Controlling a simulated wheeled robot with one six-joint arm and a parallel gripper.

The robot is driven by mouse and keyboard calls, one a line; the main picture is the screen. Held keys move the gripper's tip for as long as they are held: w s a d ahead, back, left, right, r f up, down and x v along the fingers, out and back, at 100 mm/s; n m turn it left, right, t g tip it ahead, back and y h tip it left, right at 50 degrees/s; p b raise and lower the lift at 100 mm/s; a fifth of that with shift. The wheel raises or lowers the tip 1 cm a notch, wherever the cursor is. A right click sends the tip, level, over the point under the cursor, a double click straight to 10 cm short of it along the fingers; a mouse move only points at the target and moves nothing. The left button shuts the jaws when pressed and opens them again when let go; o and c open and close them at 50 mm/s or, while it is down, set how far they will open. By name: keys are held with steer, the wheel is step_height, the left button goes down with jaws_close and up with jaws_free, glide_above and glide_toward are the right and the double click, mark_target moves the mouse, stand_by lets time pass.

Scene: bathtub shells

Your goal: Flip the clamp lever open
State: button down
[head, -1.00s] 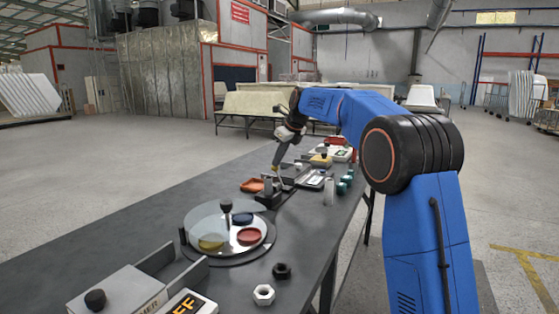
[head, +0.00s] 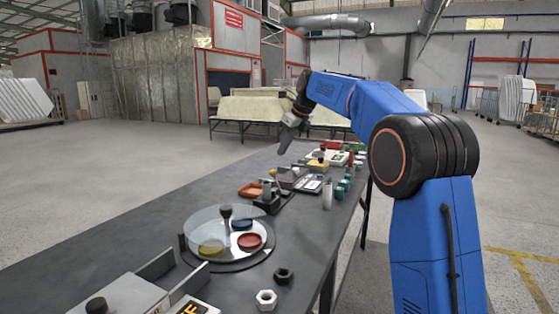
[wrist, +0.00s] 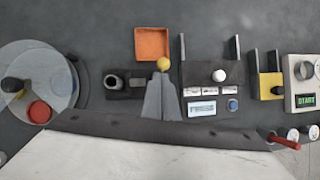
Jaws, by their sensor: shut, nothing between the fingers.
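The clamp (head: 268,203) is a dark block on the table with a short upright cylinder; in the wrist view its base (wrist: 117,92) lies left of the fingers. Its lever ends in a yellow ball knob (head: 272,172) and appears to stand up from the block. The knob also shows in the wrist view (wrist: 163,64), just beyond the fingertips in the picture. My gripper (head: 283,150) is shut and empty, above the clamp and apart from the knob. In the wrist view its grey fingers (wrist: 162,80) hide part of the base and the lever's lower part.
An orange tray (wrist: 153,43) lies behind the clamp. A turntable with a clear disc (head: 225,235) stands nearer, with coloured dishes. A fixture with a white knob (wrist: 219,76) and a START box (wrist: 304,85) stand to the right in the wrist view. The left table surface is clear.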

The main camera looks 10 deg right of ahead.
steer(key=r, duration=0.2)
steer(key=s+r, duration=0.1)
steer(key=r, duration=0.2)
steer(key=shift+d, duration=0.1)
steer(key=shift+s, duration=0.1)
